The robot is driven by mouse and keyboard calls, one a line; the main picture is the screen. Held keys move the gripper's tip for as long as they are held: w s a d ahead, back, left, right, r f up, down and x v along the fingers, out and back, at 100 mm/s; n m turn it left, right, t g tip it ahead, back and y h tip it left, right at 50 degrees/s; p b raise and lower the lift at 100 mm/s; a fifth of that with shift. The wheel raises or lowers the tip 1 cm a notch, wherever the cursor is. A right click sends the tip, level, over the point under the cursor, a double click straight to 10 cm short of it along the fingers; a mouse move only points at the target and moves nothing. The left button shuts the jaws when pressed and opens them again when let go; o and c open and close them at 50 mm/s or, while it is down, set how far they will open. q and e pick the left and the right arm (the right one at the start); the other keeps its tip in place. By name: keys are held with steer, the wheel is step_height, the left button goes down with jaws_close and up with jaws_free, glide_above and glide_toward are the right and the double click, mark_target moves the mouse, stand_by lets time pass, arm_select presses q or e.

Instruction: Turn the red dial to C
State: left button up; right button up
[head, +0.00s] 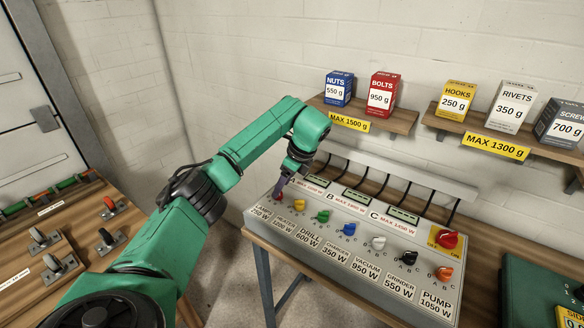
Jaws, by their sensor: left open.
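The red dial (278,198) is the leftmost knob on the sloped front of a grey control panel (262,216), above a label that seems to read LAMP 250 W. My left gripper (281,189) comes down from above, its fingertips right at the red dial and partly covering it. It is open; I cannot tell whether the fingers touch the dial. The dial's pointer direction and its letters are too small and covered to read. My right gripper is out of view.
Yellow (299,205), green (322,216), blue (348,229), white (378,242), black (408,258) and orange dials (443,274) follow rightward. A larger red knob (446,239) sits on a yellow plate. Shelves with boxes hang behind; a wooden bench (85,240) stands left.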

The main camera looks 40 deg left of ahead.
arm_select(q)
steer(key=p+v, duration=0.3)
steer(key=v, duration=0.9)
steer(key=shift+p, duration=0.4)
steer(key=shift+d, duration=0.1)
